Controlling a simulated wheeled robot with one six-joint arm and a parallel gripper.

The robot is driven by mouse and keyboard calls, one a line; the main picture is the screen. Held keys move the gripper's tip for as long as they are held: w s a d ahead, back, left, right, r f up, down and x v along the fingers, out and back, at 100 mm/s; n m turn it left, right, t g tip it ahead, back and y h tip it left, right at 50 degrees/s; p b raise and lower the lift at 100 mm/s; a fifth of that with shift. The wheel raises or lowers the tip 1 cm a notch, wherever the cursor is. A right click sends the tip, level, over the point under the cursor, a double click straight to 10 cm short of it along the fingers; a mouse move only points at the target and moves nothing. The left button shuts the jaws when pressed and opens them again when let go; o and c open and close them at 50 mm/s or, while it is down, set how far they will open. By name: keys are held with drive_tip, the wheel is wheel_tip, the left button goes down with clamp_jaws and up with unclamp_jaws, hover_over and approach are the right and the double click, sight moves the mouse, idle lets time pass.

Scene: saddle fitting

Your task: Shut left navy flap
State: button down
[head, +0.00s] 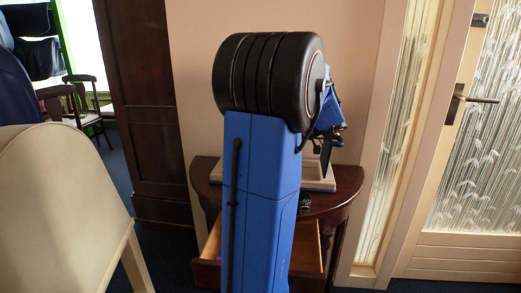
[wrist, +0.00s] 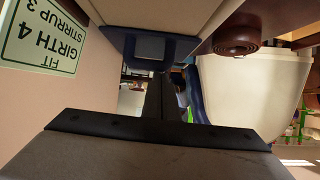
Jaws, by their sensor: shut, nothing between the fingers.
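In the wrist view, a navy panel (wrist: 150,47) with a paler blue-grey centre hangs below a cream surface at the top. It may be the flap, but I cannot tell left from right or how far open it is. My gripper (wrist: 160,82) is shut and empty, its dark fingers close together just below the panel in the picture. I cannot tell whether they touch it. In the head view, my blue arm stands in front of the table and hides most of the gripper and any flap there. A cream-edged tray-like thing (head: 322,184) shows partly behind the arm.
A dark wooden half-round table (head: 345,187) has a drawer (head: 208,272) standing open. A cream chair-like back (head: 60,205) is at left. A glazed door (head: 475,150) is at right. An upside-down sign (wrist: 42,32) reads "FIT GIRTH 4 STIRRUP 3".

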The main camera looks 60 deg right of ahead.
wheel_tip(320, 180, up, 10)
idle(0.8)
drive_tip(key=w+a+f+m+g, duration=0.1)
drive_tip(key=w+a+f+g, duration=0.15)
drive_tip(key=a, duration=0.55)
drive_tip(key=w+a+f+m+g, duration=0.1)
drive_tip(key=w+a+f+g, duration=0.15)
drive_tip(key=a, duration=0.55)
drive_tip(key=w+a+f+g, duration=0.1)
drive_tip(key=w+a+f, duration=0.25)
drive_tip(key=a, duration=0.45)
drive_tip(key=s+a+f+h, duration=0.1)
drive_tip(key=s+a+f, duration=0.2)
drive_tip(key=a, duration=0.3)
drive_tip(key=s+a+f+m+h, duration=0.1)
drive_tip(key=s+a+f+h, duration=0.1)
drive_tip(key=s+a+f, duration=0.2)
drive_tip(key=s+a+f+m+h, duration=0.1)
drive_tip(key=s+a+f, duration=0.2)
drive_tip(key=a, duration=0.6)
wheel_tip(320, 180, down, 3)
drive_tip(key=shift+s+a+r+g+h, duration=0.15)
drive_tip(key=shift+s+a+g+h, duration=0.15)
drive_tip(key=shift+a, duration=0.1)
